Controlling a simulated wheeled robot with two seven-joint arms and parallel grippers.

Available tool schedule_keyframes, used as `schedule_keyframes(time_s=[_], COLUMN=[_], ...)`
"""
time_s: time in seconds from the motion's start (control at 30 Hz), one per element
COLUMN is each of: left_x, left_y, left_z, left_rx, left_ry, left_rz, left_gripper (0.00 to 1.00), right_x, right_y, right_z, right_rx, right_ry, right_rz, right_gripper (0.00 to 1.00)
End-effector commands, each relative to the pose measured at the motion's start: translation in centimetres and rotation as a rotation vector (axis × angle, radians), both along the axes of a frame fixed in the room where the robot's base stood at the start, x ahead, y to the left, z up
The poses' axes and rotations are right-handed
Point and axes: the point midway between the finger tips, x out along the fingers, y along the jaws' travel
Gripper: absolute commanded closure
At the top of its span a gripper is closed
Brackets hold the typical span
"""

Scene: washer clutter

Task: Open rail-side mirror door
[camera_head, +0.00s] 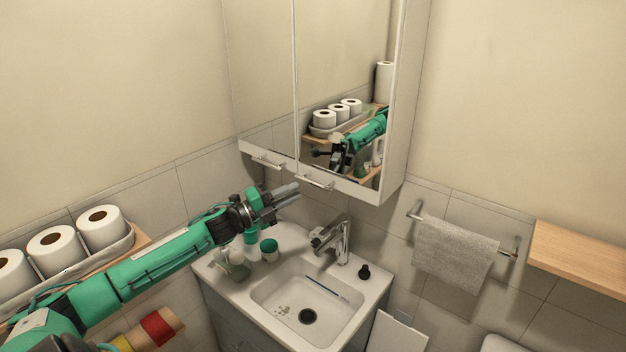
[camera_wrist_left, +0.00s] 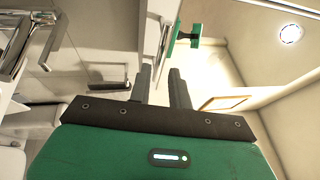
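The mirror cabinet has two doors. The rail-side mirror door (camera_head: 345,60), on the right nearer the towel rail, appears closed. Its bar handle (camera_head: 316,182) is at its lower left. The left mirror door (camera_head: 262,70) also appears closed, with its handle (camera_head: 268,162) at the bottom. My left gripper (camera_head: 297,191) reaches in from the left, with its fingertips just below and left of the rail-side handle in the picture. My right gripper is not in view.
Below are the sink basin (camera_head: 308,300), faucet (camera_head: 333,240) and a green-lidded jar (camera_head: 269,250). A towel (camera_head: 455,257) hangs on the rail at right, beside a wooden shelf (camera_head: 585,258). Paper rolls (camera_head: 57,247) stand at left. The space before the doors looks clear.

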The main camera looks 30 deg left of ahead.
Motion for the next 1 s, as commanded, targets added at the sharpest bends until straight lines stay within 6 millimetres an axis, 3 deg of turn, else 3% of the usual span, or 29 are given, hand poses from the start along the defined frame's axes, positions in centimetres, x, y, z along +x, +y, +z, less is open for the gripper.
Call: schedule_keyframes(time_s=[0.5, 1.0], left_x=[5.0, 6.1], left_y=[-2.6, -3.2], left_z=[1.3, 1.3], left_rx=[-0.002, 0.0], left_ry=[0.0, 0.001], left_rz=[0.002, 0.0], left_gripper=[0.8, 0.8], right_x=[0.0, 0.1], right_y=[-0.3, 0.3], right_z=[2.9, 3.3], right_rx=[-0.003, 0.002], right_ry=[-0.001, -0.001], right_rz=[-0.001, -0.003], right_gripper=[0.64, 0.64])
